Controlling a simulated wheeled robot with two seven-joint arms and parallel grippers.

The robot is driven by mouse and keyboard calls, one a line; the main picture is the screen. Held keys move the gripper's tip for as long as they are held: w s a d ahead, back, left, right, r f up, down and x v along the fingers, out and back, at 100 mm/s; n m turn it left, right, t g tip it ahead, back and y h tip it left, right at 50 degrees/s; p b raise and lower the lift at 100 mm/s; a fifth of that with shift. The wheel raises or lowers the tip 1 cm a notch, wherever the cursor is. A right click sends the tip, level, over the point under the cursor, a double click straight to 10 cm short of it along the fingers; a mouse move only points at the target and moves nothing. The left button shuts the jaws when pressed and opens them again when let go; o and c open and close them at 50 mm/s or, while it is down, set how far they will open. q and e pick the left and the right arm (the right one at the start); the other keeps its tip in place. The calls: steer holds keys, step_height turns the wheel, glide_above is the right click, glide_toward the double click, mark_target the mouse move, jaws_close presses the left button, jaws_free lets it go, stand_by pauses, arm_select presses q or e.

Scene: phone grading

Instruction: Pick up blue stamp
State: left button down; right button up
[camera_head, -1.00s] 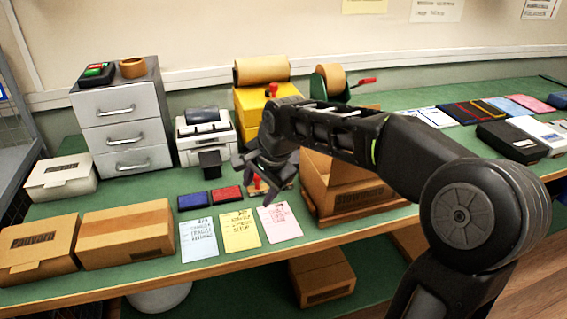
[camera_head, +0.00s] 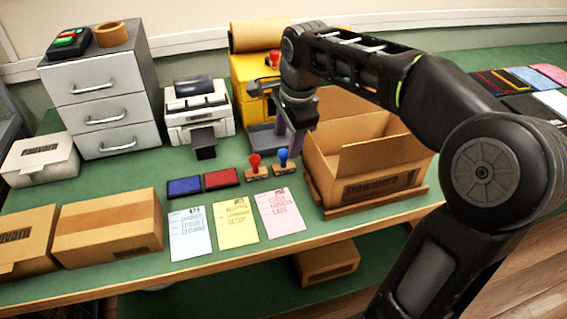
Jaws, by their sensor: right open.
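The blue stamp (camera_head: 282,156), with a blue knob on a wooden base, stands upright on the green table. The red stamp (camera_head: 255,163) stands just to its left. My right gripper (camera_head: 272,140) is open and empty, pointing down just above and behind the two stamps in the picture. I cannot tell whether a finger touches the blue stamp. My left gripper is out of view.
Blue (camera_head: 184,187) and red (camera_head: 221,179) ink pads lie left of the stamps. An open cardboard box (camera_head: 375,160) stands close on the right. A label printer (camera_head: 198,108) stands behind left.

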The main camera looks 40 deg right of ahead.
mark_target(284, 152)
steer(key=shift+w+f, duration=0.1)
steer(key=shift+f, duration=0.15)
steer(key=shift+x, duration=2.65)
steer(key=shift+w, duration=0.15)
steer(key=shift+r, duration=0.1)
jaws_close()
